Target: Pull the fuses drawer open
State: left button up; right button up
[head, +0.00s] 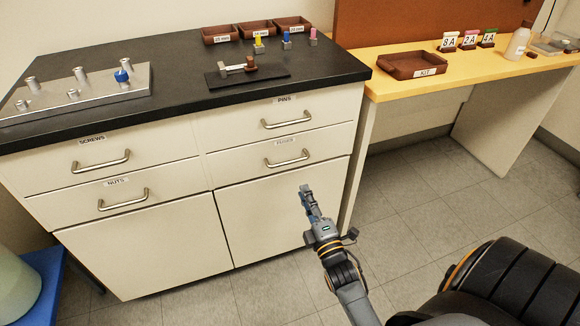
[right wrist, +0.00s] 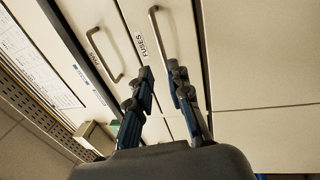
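The fuses drawer (head: 235,170) is the lower right drawer of the white cabinet, and its front looks flush and closed. Its bar handle (head: 287,161) sits below a small label. In the right wrist view the FUSES label (right wrist: 141,45) is readable beside the handle (right wrist: 155,30). My right gripper (head: 305,190) is in front of the lower cabinet door, below and slightly right of the handle. In the right wrist view its two fingers (right wrist: 160,75) are apart with nothing between them. The handle's near end appears close to the fingertips; contact cannot be told. My left gripper is out of view.
The pins drawer (head: 330,107) is just above, with its own handle (head: 286,118). Screws (head: 60,165) and nuts (head: 75,203) drawers are at left. A black countertop (head: 180,95) lies above. A yellow table (head: 400,93) stands right. Floor in front is clear.

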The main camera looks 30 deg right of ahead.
aim_at(290, 162)
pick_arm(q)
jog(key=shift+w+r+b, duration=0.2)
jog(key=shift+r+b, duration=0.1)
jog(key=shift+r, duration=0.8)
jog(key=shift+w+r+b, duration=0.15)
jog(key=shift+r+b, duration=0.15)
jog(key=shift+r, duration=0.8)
pick_arm(e)
jog(key=shift+x, duration=6.15)
grip_shut()
jog(key=shift+f, duration=0.1)
